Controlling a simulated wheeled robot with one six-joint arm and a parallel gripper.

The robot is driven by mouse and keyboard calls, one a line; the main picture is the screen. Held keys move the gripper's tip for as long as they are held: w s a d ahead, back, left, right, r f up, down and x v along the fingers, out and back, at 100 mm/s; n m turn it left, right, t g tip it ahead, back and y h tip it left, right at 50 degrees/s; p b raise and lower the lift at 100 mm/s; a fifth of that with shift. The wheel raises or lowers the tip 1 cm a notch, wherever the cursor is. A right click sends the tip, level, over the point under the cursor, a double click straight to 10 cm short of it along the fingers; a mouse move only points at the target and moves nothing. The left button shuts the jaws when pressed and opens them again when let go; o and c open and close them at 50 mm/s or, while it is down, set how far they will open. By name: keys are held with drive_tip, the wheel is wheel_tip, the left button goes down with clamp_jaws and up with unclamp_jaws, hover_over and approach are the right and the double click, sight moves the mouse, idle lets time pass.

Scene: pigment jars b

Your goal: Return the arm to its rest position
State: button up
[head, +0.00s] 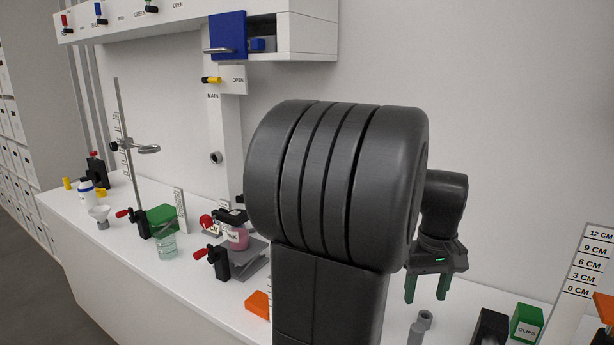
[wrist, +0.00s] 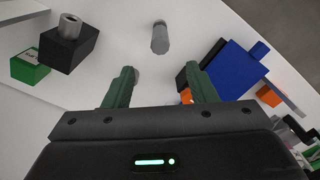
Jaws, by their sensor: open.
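My gripper (head: 427,288) hangs at the right in the head view, above the white bench (head: 190,292), with its green fingers pointing down. The fingers are apart and nothing is between them. In the wrist view my gripper (wrist: 155,85) also shows both green fingertips spread. A grey cylinder (wrist: 160,38) stands beyond the fingertips in the wrist view, apart from them. My large dark arm link hides the middle of the bench in the head view.
A pink jar (head: 237,238) sits on a grey stand left of my arm. A green clips box (head: 527,322) and a height scale (head: 585,262) stand at the right. A ring stand (head: 124,140) rises at the left.

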sight(416, 339)
wheel_tip(416, 339, down, 13)
drive_tip(key=shift+f+p, duration=0.1)
drive_tip(key=shift+p, duration=0.3)
drive_tip(key=shift+f, duration=0.35)
drive_tip(key=shift+n, duration=1)
drive_tip(key=shift+r, duration=0.1)
